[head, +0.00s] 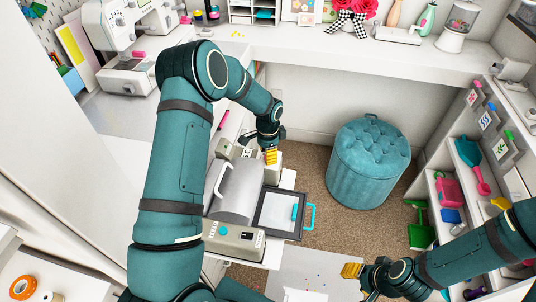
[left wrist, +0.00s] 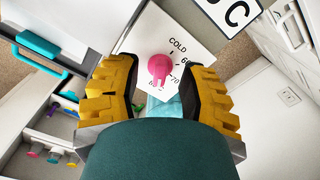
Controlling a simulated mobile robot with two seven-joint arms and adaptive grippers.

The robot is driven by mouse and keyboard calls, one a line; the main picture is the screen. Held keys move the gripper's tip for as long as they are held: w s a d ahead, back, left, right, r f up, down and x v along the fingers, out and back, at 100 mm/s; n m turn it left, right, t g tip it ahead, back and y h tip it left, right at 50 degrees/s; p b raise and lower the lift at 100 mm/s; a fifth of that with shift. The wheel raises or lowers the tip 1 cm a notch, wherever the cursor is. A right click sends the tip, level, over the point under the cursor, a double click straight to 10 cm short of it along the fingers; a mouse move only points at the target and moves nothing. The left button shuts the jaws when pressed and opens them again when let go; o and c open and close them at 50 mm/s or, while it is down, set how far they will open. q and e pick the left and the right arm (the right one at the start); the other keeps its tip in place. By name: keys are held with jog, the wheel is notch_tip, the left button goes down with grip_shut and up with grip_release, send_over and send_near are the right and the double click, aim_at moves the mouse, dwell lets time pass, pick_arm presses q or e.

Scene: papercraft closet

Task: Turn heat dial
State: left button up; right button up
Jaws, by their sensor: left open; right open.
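The heat dial (left wrist: 160,66) is a pink knob on a white panel (left wrist: 185,32) marked "COLD" and with numbers around it. It shows in the left wrist view, between the fingertips of my left gripper (left wrist: 160,88). The yellow fingers are open on either side, with gaps to the dial. In the head view my left gripper (head: 271,156) is at the far end of the grey machine (head: 237,192), and the dial is hidden there. My right gripper (head: 352,271) is open and empty over the floor at the lower right.
A dark tray with a cyan handle (head: 309,217) sticks out beside the machine. A teal pouf (head: 370,160) stands on the carpet (head: 300,160). A shelf unit (head: 440,190) with colourful tools lines the right. A sewing machine (head: 128,40) stands at the upper left.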

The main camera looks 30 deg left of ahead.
pick_arm(q)
notch_tip(320, 180, up, 12)
jog(key=shift+f, duration=0.25)
dwell(0.6)
